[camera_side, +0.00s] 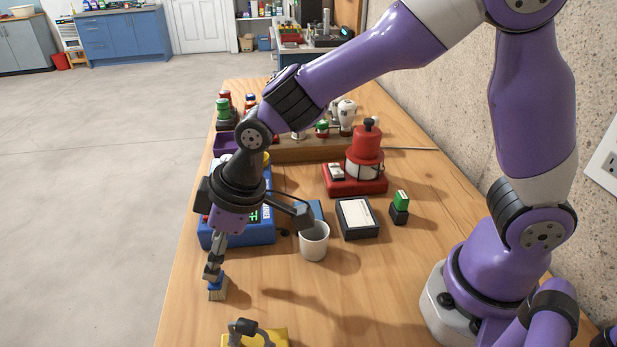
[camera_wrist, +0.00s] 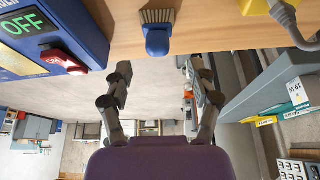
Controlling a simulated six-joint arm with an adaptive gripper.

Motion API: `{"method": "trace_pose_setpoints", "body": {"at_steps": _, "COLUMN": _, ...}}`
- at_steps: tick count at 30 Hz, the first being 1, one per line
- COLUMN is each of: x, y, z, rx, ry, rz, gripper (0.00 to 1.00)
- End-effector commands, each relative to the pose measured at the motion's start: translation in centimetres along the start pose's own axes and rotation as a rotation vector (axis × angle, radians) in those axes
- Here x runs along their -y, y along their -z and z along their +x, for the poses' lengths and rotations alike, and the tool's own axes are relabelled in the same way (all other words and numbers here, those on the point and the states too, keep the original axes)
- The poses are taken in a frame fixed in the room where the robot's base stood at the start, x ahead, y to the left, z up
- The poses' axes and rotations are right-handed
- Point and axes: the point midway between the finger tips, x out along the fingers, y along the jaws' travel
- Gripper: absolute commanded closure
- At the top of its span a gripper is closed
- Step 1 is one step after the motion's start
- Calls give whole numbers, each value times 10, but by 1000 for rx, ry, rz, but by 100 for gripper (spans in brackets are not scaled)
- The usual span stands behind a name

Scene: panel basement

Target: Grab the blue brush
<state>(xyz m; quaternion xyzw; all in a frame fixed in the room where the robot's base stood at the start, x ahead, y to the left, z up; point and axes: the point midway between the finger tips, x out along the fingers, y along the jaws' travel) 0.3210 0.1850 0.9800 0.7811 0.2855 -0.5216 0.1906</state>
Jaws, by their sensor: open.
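The blue brush (camera_side: 217,291) has a blue handle and tan bristles. In the side view it is near the left edge of the wooden table, just below my gripper (camera_side: 214,270). In the wrist view, the blue brush (camera_wrist: 157,36) shows its bristles over the wood and its handle across the table's edge line. My gripper (camera_wrist: 161,78) has its two fingers spread wide, with nothing between them. The brush lies ahead of the fingertips, roughly centred between them. In the side view the fingers partly overlap the handle, and I cannot tell whether they touch it.
A blue box (camera_side: 240,232) with an OFF sign and red switch (camera_wrist: 67,60) stands close to my gripper. A white cup (camera_side: 314,241), a black-framed box (camera_side: 357,218) and a red device (camera_side: 355,183) are farther right. A yellow item (camera_side: 262,338) is at the front.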

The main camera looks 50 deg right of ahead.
Motion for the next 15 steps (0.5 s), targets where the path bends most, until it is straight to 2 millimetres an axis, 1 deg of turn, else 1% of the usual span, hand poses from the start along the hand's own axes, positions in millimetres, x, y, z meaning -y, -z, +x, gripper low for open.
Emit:
{"method": "trace_pose_setpoints", "body": {"at_steps": 6, "x": -2, "y": -3, "z": 34, "rx": 5, "ry": 1, "rz": 0, "gripper": 32}}
{"method": "trace_pose_setpoints", "body": {"at_steps": 8, "x": -2, "y": -3, "z": 42, "rx": 5, "ry": 1, "rz": 0, "gripper": 32}}
{"method": "trace_pose_setpoints", "body": {"at_steps": 11, "x": -2, "y": -2, "z": 48, "rx": 2, "ry": -1, "rz": -1, "gripper": 32}}
{"method": "trace_pose_setpoints", "body": {"at_steps": 15, "x": -2, "y": -2, "z": 49, "rx": 1, "ry": -1, "rz": -1, "gripper": 32}}
